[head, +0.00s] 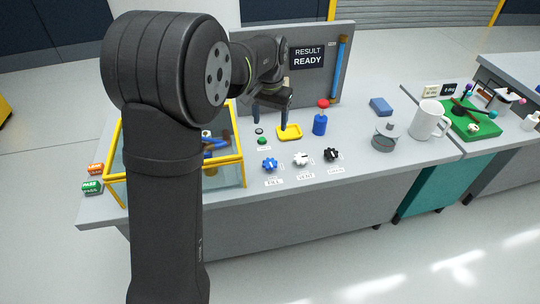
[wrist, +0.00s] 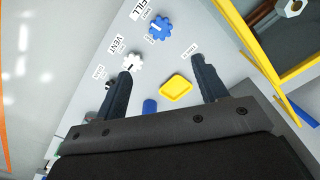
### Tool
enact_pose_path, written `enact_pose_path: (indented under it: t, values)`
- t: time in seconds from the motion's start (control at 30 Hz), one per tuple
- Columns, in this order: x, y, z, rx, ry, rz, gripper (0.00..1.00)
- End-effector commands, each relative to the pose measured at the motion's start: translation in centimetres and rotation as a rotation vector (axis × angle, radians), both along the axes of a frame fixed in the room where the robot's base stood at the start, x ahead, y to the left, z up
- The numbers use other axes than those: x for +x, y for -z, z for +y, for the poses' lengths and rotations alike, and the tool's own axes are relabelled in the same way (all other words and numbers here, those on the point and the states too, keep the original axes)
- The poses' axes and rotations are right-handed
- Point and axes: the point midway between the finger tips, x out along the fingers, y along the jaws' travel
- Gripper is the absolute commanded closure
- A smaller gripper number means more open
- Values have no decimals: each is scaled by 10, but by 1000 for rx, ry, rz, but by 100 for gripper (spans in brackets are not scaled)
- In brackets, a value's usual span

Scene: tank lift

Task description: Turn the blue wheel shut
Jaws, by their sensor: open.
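The blue wheel (head: 269,165) is a lobed knob with a pale mark on top. It sits on the bench front left, behind a label that reads FILL in the wrist view. The wheel also shows in the wrist view (wrist: 159,27), past my fingertips, with small tags beside it too small to read surely. My gripper (head: 271,115) is open and empty above the back of the bench, behind the wheel and apart from it. Its two fingers (wrist: 161,70) stand wide apart in the wrist view. Nothing hides the wheel.
A white wheel (head: 301,158) and a black wheel (head: 331,155) stand right of the blue one. A yellow-framed glass tank (head: 243,172) stands left. A RESULT READY panel (head: 335,80) rises behind.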

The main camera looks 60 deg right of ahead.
Motion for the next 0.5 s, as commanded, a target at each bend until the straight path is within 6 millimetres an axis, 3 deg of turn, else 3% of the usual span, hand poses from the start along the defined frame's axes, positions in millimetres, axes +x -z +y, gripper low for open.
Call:
enact_pose_path:
  t: [0.2, 0.5]
  values:
    - [-1, 0, 1, 0, -337, 0, 34]
    - [-1, 9, 1, 1, -466, 0, 34]
